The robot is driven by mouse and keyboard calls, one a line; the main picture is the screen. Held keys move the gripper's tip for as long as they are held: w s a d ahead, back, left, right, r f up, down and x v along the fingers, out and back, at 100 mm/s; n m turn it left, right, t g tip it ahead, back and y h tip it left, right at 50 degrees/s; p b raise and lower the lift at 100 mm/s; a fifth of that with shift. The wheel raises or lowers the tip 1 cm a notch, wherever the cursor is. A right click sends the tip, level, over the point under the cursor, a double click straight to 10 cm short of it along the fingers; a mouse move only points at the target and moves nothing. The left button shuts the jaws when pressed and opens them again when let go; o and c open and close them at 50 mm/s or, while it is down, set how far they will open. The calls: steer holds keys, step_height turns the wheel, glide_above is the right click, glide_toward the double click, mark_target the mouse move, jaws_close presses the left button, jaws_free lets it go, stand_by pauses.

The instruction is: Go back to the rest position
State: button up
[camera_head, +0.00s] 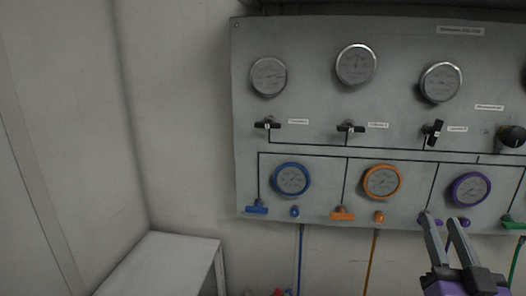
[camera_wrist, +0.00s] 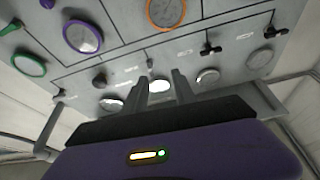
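My gripper (camera_head: 442,222) is at the lower right of the head view, in front of the lower right part of the grey air panel (camera_head: 320,48). Its two grey fingers stand apart with nothing seen between them. The fingers also show in the wrist view (camera_wrist: 160,88), pointing toward the panel. The fingertips overlap the purple handle below the purple-ringed gauge (camera_head: 470,189) in the head view. I cannot tell whether they touch it.
The panel carries grey gauges (camera_head: 356,64), black valve handles (camera_head: 267,124), a blue handle (camera_head: 256,208) and an orange handle (camera_head: 342,214). Blue and orange hoses hang below. A white table (camera_head: 165,258) stands at lower left. The wall at left is bare.

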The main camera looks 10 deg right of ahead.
steer(key=s+a+f+n+g+y, duration=0.1)
steer(key=s+a+f, duration=0.4)
steer(key=s, duration=0.6)
steer(key=s+a+f+n+g+y, duration=0.2)
steer(key=s+a+f, duration=0.4)
steer(key=s+f, duration=0.4)
steer(key=s+a+f+n+g+y, duration=0.1)
steer(key=s+a+f+g+y, duration=0.2)
steer(key=s, duration=0.9)
steer(key=a+f, duration=0.3)
steer(key=f, duration=0.1)
steer(key=shift+f+n+y, duration=0.3)
steer(key=shift+f+y, duration=0.05)
steer(key=shift+y, duration=0.05)
